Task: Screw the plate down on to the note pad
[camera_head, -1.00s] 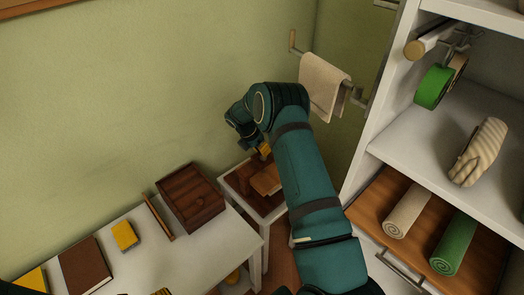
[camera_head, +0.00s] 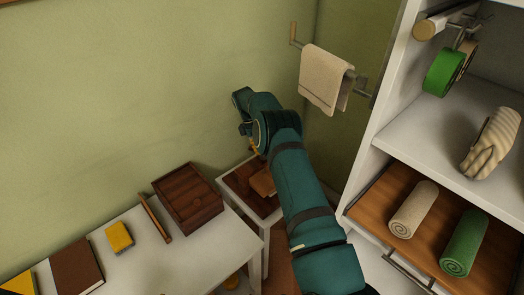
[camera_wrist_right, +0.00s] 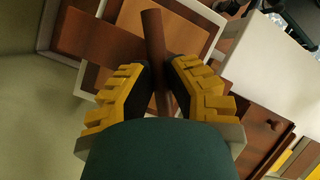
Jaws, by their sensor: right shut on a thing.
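My right arm reaches over a small white table (camera_head: 258,226) at the wall. My right gripper (camera_wrist_right: 158,85) is shut on a brown bar (camera_wrist_right: 154,38), which stands between its two yellow-padded fingers. In the head view the gripper is mostly hidden behind my wrist. Below it a dark wooden board (camera_head: 240,182) and a lighter brown block (camera_head: 262,183) lie on the small table. The wrist view also shows dark brown wood (camera_wrist_right: 112,42) under the bar. I cannot make out the plate or note pad separately. My left gripper is not in view.
A longer white table (camera_head: 135,262) adjoins at left, with a dark wooden box (camera_head: 188,197), a brown stick (camera_head: 155,218), a yellow block (camera_head: 119,237) and a brown book (camera_head: 76,266). A white shelf with rolled cloths (camera_head: 413,210) stands at right. A towel (camera_head: 325,78) hangs above.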

